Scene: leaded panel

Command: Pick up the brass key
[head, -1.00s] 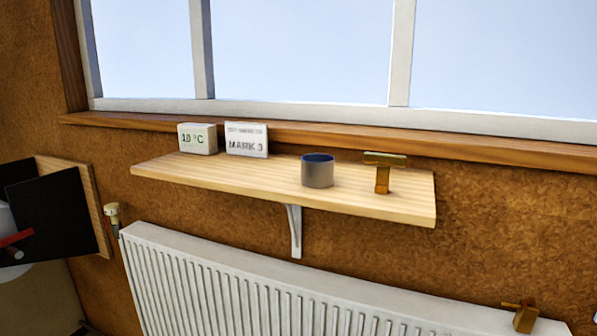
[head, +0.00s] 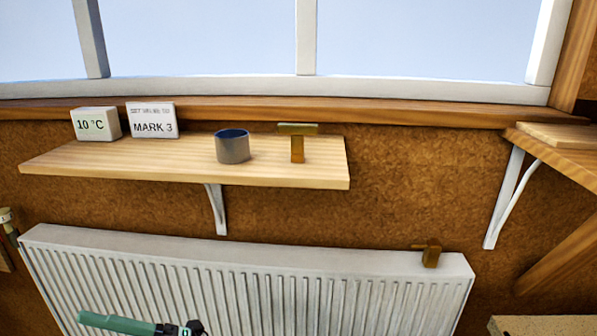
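A T-shaped brass piece (head: 298,146) stands upright on the wooden shelf (head: 120,163), near its right end, with its flat crossbar on top. A second, darker brass-coloured piece (head: 431,257) sits at the right end of the radiator's top. I cannot tell for sure which one is the brass key; both are clear of any gripper. A green and black part of my arm shows at the bottom edge, left of the middle. No gripper fingers can be made out in the head view.
A grey cup (head: 233,149) with a dark blue inside stands left of the T-shaped piece. White blocks marked 10 °C (head: 95,126) and MARK 3 (head: 153,122) stand further left. The white radiator (head: 250,275) is below the shelf. Another wooden shelf (head: 570,150) is at the right.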

